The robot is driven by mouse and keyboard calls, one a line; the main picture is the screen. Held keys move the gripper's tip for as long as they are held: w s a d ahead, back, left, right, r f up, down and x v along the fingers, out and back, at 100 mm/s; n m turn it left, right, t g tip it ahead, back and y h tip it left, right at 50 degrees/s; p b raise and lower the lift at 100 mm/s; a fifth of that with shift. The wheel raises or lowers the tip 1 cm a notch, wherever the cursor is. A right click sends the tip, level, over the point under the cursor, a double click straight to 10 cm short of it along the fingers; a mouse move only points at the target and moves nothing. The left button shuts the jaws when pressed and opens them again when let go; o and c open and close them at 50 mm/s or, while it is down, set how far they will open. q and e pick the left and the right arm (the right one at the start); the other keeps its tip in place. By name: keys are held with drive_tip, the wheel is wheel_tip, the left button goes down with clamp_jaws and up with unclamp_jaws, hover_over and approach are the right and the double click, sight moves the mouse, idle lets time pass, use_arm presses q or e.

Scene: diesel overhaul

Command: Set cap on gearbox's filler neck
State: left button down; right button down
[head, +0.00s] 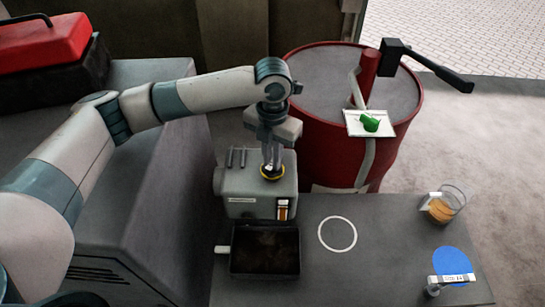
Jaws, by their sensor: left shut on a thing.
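The grey gearbox (258,200) stands at the back left of the dark worktop, with a striped gauge on its front. My left gripper (271,165) points down over its top and is shut on what looks like the cap (272,176), dark with a yellow rim. The cap is at the gearbox's top, where the filler neck is hidden beneath it and the fingers. I cannot tell whether the cap is seated on the neck or just above it. My right gripper is not in view.
A black tray (265,271) lies in front of the gearbox, beside a white ring marking (337,234). A glass beaker with amber liquid (441,208) and a blue disc (452,263) are at the right. A red drum (310,120) with a pump stands behind.

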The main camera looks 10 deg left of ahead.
use_arm(q)
drive_tip(key=c, duration=1.7)
unclamp_jaws()
drive_tip(key=shift+r, duration=0.1)
drive_tip(key=shift+r+b, duration=0.3)
drive_tip(key=shift+r, duration=0.15)
drive_tip(key=shift+r+b, duration=2.7)
drive_tip(key=shift+r, duration=5.55)
